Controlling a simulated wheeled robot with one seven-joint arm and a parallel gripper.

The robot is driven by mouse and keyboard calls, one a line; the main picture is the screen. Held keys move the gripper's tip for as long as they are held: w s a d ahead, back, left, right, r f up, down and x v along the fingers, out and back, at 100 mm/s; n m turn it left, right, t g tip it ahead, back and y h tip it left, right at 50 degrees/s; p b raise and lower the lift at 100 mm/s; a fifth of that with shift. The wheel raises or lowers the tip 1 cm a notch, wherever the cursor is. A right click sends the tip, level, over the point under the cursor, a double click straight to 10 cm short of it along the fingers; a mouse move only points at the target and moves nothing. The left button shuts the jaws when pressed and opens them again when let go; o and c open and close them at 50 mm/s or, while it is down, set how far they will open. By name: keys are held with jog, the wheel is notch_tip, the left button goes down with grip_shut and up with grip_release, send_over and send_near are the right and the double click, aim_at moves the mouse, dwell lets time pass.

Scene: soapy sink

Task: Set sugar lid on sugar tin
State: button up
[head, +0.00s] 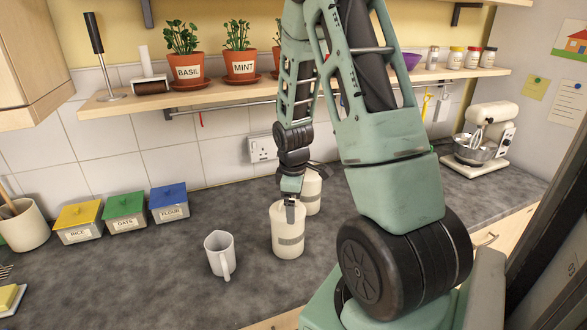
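Two cream cylindrical tins stand close together on the grey worktop. The front tin (287,245) has a grey band around it. The rear tin (313,193) is partly hidden behind my gripper and the front tin. I cannot read a label on either, so I cannot tell which is the sugar tin. My gripper (290,210) points down at the top of the front tin, with a dark finger overlapping its upper side. Whether it holds a lid or touches the tin is too small to tell. No separate lid can be made out.
A white jug (219,254) stands left of the front tin. Boxes marked rice (79,223), oats (125,213) and flour (169,204) line the back left. A shelf (225,96) with potted herbs overhangs the worktop. A mixer (484,140) stands far right.

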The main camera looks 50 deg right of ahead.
notch_tip(320, 180, up, 15)
jog(key=a+b, duration=0.1)
jog(key=b, duration=0.1)
jog(key=shift+s+a+f, duration=0.2)
jog(key=shift+s+a, duration=0.1)
jog(key=shift+s, duration=0.1)
jog(key=shift+a, duration=0.1)
jog(key=a+f+n+y+b, duration=0.1)
jog(key=a+f+b, duration=0.15)
jog(key=a, duration=0.95)
jog(key=a+f+b, duration=0.2)
jog(key=a+f, duration=0.2)
jog(key=a, duration=0.8)
jog(key=s+a+f+n+b, duration=0.1)
jog(key=s+a+f+b, duration=0.2)
jog(key=s+a, duration=1.1)
jog(key=shift+a+f+g+y+b, duration=0.3)
jog(key=shift+a+f+y, duration=0.15)
jog(key=shift+f, duration=0.5)
